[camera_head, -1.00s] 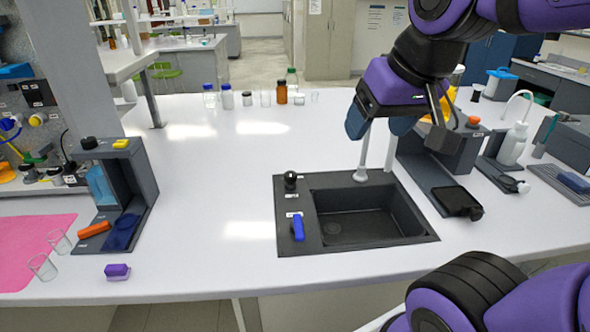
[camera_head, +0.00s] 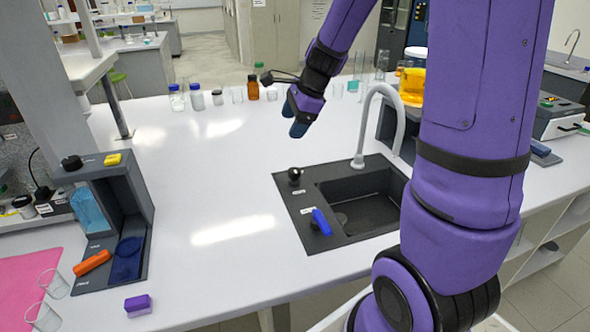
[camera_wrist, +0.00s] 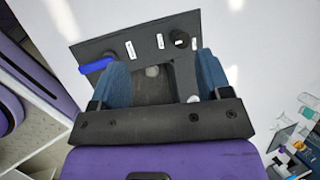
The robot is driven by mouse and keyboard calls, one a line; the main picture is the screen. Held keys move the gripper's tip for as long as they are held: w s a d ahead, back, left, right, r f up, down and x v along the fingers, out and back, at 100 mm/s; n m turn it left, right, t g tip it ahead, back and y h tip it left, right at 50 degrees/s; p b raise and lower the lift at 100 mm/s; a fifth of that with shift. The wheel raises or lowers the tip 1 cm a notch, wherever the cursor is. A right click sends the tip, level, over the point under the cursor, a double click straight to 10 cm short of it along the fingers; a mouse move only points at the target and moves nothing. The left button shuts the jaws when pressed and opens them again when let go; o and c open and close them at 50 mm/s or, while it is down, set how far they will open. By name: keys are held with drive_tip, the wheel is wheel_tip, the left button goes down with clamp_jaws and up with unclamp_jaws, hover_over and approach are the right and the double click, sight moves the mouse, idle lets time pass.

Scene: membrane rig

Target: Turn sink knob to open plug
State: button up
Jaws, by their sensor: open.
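The dark sink (camera_head: 285,212) is set into the white counter, with a black round knob (camera_head: 295,175) at its far left corner and a blue lever knob (camera_head: 321,222) nearer the front. Small labels beside them are too small to read. My gripper (camera_head: 298,129) is above the counter, behind and apart from the black knob. In the wrist view my gripper (camera_wrist: 165,72) is open and empty, with blue fingers spread. The black knob (camera_wrist: 180,38) shows past the right finger's inner side; the blue lever (camera_wrist: 95,66) is left of the left finger.
A grey curved faucet (camera_head: 390,95) rises behind the basin, right of my gripper. Bottles, including a brown one (camera_head: 253,88), line the back. A dark stand (camera_head: 132,195) is at left. The counter left of the sink is clear. My arm hides the right side.

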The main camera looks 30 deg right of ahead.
sight(295, 170)
drive_tip(key=w+d+f+m, duration=0.5)
drive_tip(key=d+f+m, duration=0.35)
drive_tip(key=f, duration=0.35)
drive_tip(key=shift+m+h, duration=0.25)
drive_tip(key=shift+h, duration=0.05)
drive_tip(key=x, duration=1.1)
drive_tip(key=shift+s, duration=0.1)
drive_tip(key=c, duration=0.9)
